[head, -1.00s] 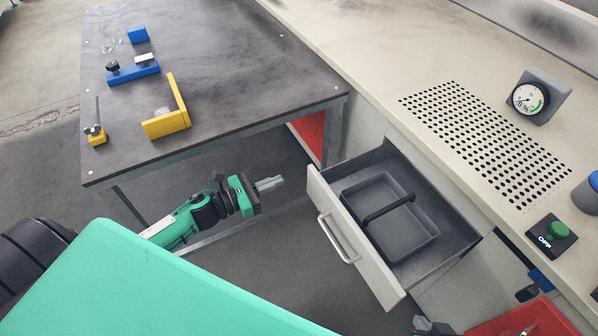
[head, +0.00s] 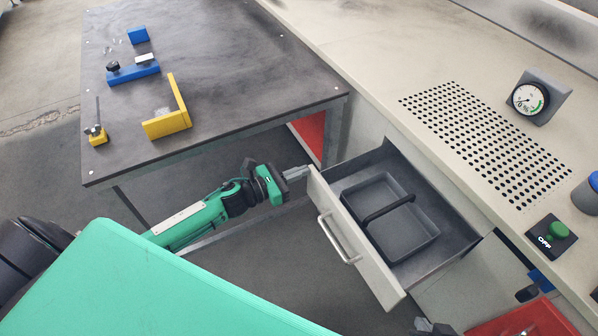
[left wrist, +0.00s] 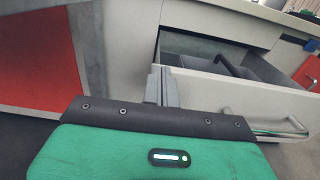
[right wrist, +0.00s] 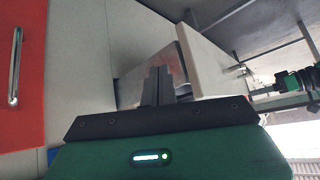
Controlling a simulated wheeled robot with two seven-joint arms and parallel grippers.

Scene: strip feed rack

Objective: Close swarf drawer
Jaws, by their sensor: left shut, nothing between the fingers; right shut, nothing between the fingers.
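The swarf drawer (head: 362,240) stands pulled out from the bench, its pale front carrying a silver bar handle (head: 338,240). A grey bin (head: 405,238) with a dark handle sits inside it. My left gripper (head: 305,170) is shut and empty, its tips at the far left end of the drawer front; I cannot tell whether they touch. The left wrist view shows its fingers (left wrist: 162,84) beside the drawer front (left wrist: 235,100). My right gripper (head: 432,327) shows only partly at the bottom edge; in the right wrist view its shut fingers (right wrist: 158,84) point towards the drawer's side, near the drawer front (right wrist: 210,65).
The dark table (head: 230,70) with blue and yellow fixtures stands behind my left arm. The bench top carries a perforated panel (head: 485,140), a dial gauge (head: 530,98) and a green button box (head: 552,238). A red cabinet front (right wrist: 20,70) is beside my right gripper.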

